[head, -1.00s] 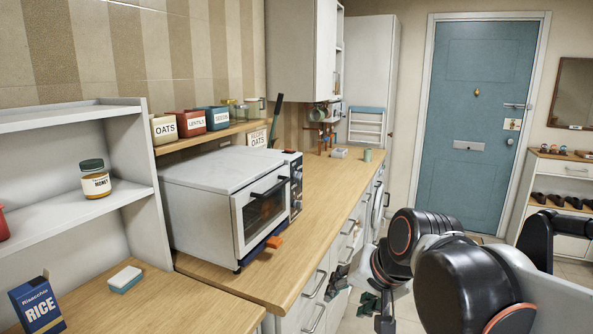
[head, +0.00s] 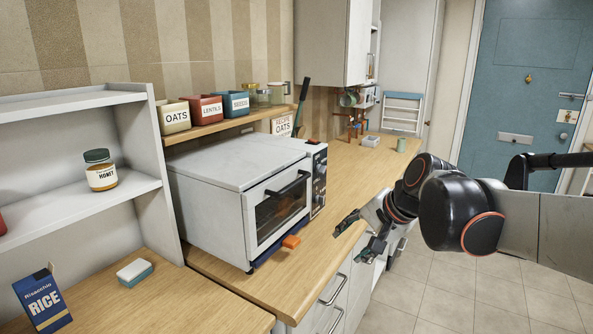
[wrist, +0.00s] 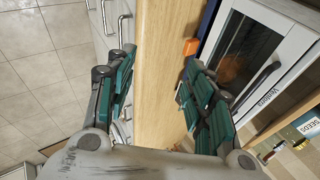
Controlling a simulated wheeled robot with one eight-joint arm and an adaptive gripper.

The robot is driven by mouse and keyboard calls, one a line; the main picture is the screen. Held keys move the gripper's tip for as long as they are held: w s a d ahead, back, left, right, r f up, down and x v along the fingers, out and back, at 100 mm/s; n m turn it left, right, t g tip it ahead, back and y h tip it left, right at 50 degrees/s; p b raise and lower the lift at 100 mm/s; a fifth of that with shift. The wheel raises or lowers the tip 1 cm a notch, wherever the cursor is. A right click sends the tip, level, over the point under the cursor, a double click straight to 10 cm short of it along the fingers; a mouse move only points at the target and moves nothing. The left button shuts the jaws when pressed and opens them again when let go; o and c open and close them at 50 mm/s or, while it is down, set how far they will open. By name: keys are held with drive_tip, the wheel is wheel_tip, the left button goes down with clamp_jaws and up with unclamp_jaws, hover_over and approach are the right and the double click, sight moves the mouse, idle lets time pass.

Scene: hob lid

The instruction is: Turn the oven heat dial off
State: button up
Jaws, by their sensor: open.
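The oven (head: 225,160) is a white countertop box with a glass door and bar handle, and its door also shows in the wrist view (wrist: 238,60). A dark control panel (head: 319,179) with several small light dials runs down the right of its front. I cannot tell which dial is for heat or how it is set. My gripper (head: 354,241) is open and empty, in front of the counter edge, lower than the panel and to its right, apart from the oven. In the wrist view its two green-padded fingers (wrist: 155,75) are spread over the counter edge. The dials are not clearly visible there.
An orange item (head: 291,241) and a dark blue strip lie at the oven's front base. Jars stand on a shelf (head: 225,127) above the oven. The wooden counter (head: 355,177) is mostly clear right of the oven. Drawers with handles (head: 333,290) lie below; the floor is open.

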drive_tip(key=w+r+m+y+p, duration=0.2)
drive_tip(key=w+r+m+y, duration=0.1)
drive_tip(key=w, duration=0.8)
drive_tip(key=m+t+y+p, duration=0.4)
drive_tip(key=m+y, duration=0.3)
drive_tip(key=y, duration=0.1)
approach(325, 170)
drive_tip(key=b+x, duration=0.3)
drive_tip(key=x, duration=0.6)
drive_tip(key=shift+w+a+f, duration=0.1)
drive_tip(key=c, duration=1.1)
